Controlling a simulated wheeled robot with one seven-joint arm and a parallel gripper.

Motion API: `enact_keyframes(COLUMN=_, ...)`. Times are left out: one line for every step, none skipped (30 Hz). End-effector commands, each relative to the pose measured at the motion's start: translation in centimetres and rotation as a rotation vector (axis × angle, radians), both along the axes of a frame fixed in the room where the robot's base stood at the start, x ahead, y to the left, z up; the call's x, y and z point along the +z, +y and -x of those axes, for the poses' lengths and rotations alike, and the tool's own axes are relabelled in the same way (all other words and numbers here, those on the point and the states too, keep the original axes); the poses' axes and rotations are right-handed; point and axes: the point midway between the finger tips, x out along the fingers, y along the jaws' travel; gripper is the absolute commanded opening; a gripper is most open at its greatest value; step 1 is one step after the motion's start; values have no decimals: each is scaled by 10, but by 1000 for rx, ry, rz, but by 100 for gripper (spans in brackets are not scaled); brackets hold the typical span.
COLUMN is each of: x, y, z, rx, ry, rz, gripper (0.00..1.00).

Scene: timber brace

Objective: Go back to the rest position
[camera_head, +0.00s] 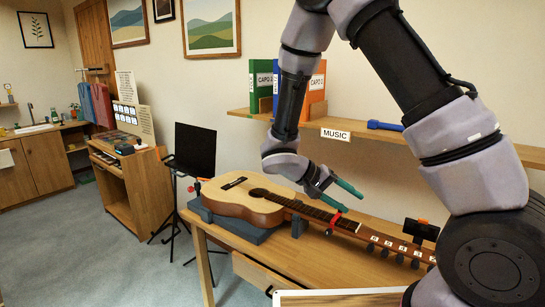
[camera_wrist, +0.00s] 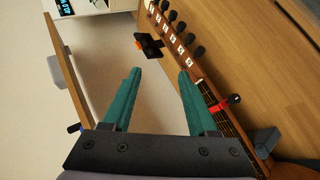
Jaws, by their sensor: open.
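My gripper (camera_head: 354,203) is open and empty, its two teal fingers apart above the guitar's neck. In the wrist view my gripper (camera_wrist: 159,72) shows nothing between its fingers. The acoustic guitar (camera_head: 228,205) lies on the wooden table, its body on a dark blue-grey support (camera_head: 247,233). A red capo (camera_head: 337,217) sits on the neck just below the fingers in the head view; the capo (camera_wrist: 227,104) is right of the right finger in the wrist view. The fingers appear apart from it.
A wall shelf (camera_head: 465,148) with upright folders (camera_head: 262,82) and a blue tool-like object (camera_head: 384,125) is behind my arm. A black device (camera_head: 421,229) is by the headstock. A music stand (camera_head: 194,150) stands left of the table. A drawer (camera_head: 262,273) is open. Floor at left is clear.

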Motion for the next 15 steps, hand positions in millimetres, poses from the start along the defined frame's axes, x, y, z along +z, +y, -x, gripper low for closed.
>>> enact_keyframes(x=14, y=-5, z=2, rx=-36, ry=3, rz=-57, gripper=59)
enact_keyframes(x=20, y=-8, z=4, rx=-55, ry=9, rz=-89, gripper=59)
enact_keyframes(x=29, y=-11, z=8, rx=-76, ry=16, rz=-133, gripper=59)
enact_keyframes(x=35, y=-13, z=10, rx=-93, ry=21, rz=-167, gripper=59)
enact_keyframes(x=42, y=-15, z=13, rx=-107, ry=24, rz=-201, gripper=59)
enact_keyframes(x=51, y=-17, z=15, rx=-124, ry=25, rz=-247, gripper=59)
enact_keyframes(x=57, y=-19, z=18, rx=-137, ry=26, rz=-282, gripper=59)
enact_keyframes(x=64, y=-21, z=21, rx=-148, ry=26, rz=-317, gripper=59)
enact_keyframes(x=72, y=-23, z=24, rx=-162, ry=23, rz=-362, gripper=59)
enact_keyframes(x=78, y=-25, z=26, rx=-169, ry=20, rz=-398, gripper=59)
enact_keyframes(x=85, y=-26, z=28, rx=-177, ry=16, rz=-433, gripper=59)
enact_keyframes(x=93, y=-28, z=32, rx=-185, ry=8, rz=-479, gripper=59)
enact_keyframes(x=100, y=-29, z=34, rx=-190, ry=1, rz=-513, gripper=59)
enact_keyframes(x=106, y=-31, z=36, rx=-193, ry=-7, rz=-548, gripper=59)
enact_keyframes(x=115, y=-32, z=40, rx=-197, ry=-20, rz=-593, gripper=59)
